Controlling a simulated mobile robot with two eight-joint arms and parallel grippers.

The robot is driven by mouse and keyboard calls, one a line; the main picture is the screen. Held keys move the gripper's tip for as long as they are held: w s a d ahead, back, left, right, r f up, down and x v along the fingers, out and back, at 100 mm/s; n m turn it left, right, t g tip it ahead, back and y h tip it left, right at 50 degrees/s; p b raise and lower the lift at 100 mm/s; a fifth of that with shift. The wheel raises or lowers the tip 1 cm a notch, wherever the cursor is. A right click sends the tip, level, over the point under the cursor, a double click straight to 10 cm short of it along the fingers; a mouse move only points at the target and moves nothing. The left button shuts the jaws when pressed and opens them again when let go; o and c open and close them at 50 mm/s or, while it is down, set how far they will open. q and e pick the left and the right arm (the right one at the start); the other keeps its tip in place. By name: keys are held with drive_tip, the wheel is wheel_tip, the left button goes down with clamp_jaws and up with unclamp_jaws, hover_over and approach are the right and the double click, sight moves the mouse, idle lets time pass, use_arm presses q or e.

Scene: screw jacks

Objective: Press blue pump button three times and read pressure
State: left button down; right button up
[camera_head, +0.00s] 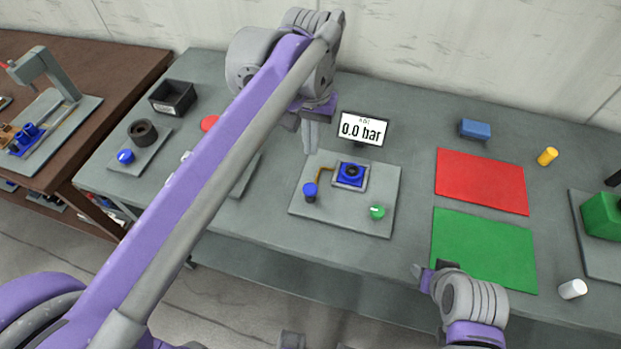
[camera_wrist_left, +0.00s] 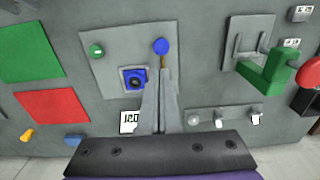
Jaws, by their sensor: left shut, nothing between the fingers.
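The blue pump button (camera_head: 310,189) stands on a grey plate (camera_head: 338,222), joined by a brass pipe to a blue square fitting (camera_head: 350,175). The pressure display (camera_head: 362,129) behind the plate reads 0.0 bar. My left gripper (camera_head: 310,146) is shut and empty, behind the button with its fingers pointing down. In the left wrist view the closed fingertips (camera_wrist_left: 160,76) are apart in the picture from the blue button (camera_wrist_left: 161,46). The display (camera_wrist_left: 129,121) shows there upside down. My right gripper (camera_head: 428,275) is near the table's front edge; its fingers are unclear.
A green button (camera_head: 377,211) is on the same plate. Red (camera_head: 480,180) and green (camera_head: 482,250) mats lie to the right. My left arm hides part of the table.

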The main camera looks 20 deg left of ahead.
sight(311, 189)
use_arm(q)
wheel_tip(311, 189, down, 14)
drive_tip(key=shift+w+f+b, duration=0.1)
drive_tip(key=shift+w+b, duration=0.05)
drive_tip(key=shift+b, duration=0.15)
use_arm(e)
drive_tip(key=shift+f, duration=0.45)
